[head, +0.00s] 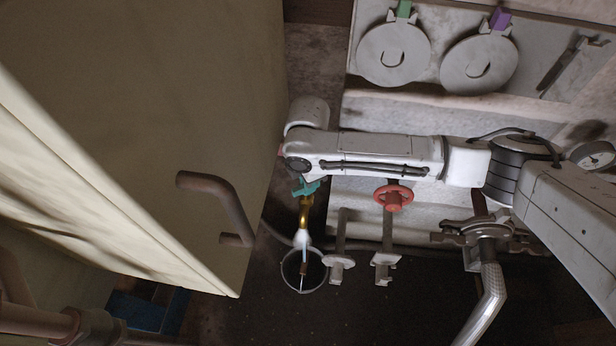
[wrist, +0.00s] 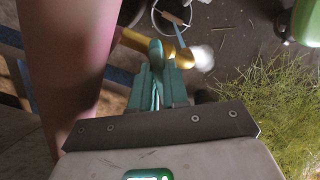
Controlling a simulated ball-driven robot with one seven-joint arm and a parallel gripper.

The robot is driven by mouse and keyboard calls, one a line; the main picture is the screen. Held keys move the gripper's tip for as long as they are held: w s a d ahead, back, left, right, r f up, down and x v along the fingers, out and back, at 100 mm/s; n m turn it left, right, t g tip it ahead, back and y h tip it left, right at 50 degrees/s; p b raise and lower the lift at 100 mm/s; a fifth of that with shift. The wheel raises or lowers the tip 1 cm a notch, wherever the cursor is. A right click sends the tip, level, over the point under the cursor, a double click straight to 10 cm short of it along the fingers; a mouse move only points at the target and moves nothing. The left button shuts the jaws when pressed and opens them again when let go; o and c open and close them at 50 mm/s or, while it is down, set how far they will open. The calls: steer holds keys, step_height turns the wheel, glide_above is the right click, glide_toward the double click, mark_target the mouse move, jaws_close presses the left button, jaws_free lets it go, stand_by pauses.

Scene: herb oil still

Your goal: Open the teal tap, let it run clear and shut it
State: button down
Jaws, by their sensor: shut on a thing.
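The teal tap (head: 306,187) sits just under the end of my arm in the head view, above a brass spout (head: 304,212). My gripper (wrist: 158,78) is shut on the teal tap's lever (wrist: 156,50) in the wrist view. The brass body (wrist: 140,42) shows beside it. A pale blue stream (wrist: 180,36) runs from the spout down into a bucket (head: 284,275). A white puff (head: 302,239) hangs at the spout's mouth. In the head view my gripper's fingers are mostly hidden by my arm.
A red valve wheel (head: 393,197) stands right of the tap. A large pale cabinet with a brown handle (head: 226,200) is close on the left. A metal clamp fitting (head: 485,232) and a gauge (head: 594,155) are at the right. Dry herbs (wrist: 265,110) lie right of my gripper.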

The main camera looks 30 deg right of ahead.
steer(key=n+p, duration=0.1)
steer(key=n, duration=0.4)
steer(key=shift+a+n, duration=0.1)
steer(key=shift+n, duration=0.2)
steer(key=n+p, duration=0.1)
steer(key=n, duration=0.4)
steer(key=shift+w, duration=0.15)
steer(key=shift+n, duration=0.4)
steer(key=c, duration=1.1)
jaws_free()
step_height(320, 180, up, 11)
steer(key=shift+f+p, duration=0.1)
steer(key=shift+p, duration=0.35)
